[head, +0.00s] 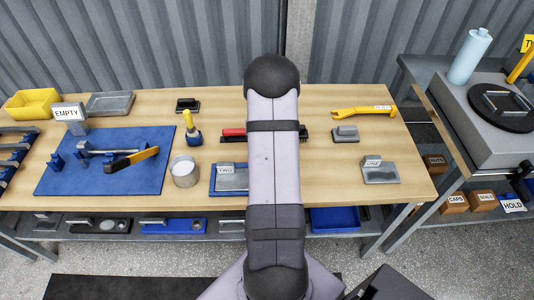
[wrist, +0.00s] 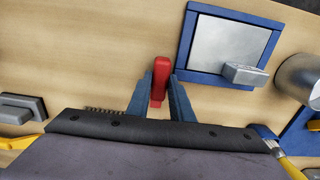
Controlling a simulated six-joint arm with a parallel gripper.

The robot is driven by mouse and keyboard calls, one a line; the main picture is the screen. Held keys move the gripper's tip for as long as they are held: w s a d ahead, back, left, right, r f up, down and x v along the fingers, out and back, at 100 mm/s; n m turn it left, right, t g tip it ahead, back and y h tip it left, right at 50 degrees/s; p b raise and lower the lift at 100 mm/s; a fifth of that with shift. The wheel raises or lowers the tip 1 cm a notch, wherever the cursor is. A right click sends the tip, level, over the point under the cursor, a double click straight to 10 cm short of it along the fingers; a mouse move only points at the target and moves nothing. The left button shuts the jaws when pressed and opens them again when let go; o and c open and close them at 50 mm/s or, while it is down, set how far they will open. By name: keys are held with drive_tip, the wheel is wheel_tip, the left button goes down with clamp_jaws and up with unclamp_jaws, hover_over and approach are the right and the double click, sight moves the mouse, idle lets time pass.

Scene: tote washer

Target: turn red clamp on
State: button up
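A red upright handle (wrist: 160,80), which looks like the red clamp's, stands between the two fingers of my gripper (wrist: 160,88) in the wrist view. The fingers are apart, one on each side of it. A narrow gap seems to show beside it; I cannot tell whether a finger touches it. Its lower end and base are hidden behind my gripper body. In the head view a red bar (head: 233,132) on a dark base lies just left of my arm, which hides its right part. I cannot tell whether it is the same piece. My gripper is hidden there.
A blue-framed tray (wrist: 185,45) lies close to the right of my fingers in the wrist view. A metal cup (head: 184,172) stands beside it. Dark bristles (head: 305,133) show right of my arm. A grey block (head: 345,134) and a yellow bar (head: 362,112) lie farther right.

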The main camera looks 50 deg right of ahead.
clamp_jaws()
drive_tip(key=shift+n, duration=0.3)
drive_tip(key=n, duration=1)
drive_tip(key=shift+n, duration=0.4)
drive_tip(key=n, duration=1)
drive_tip(key=shift+n, duration=0.4)
drive_tip(key=o, duration=0.8)
unclamp_jaws()
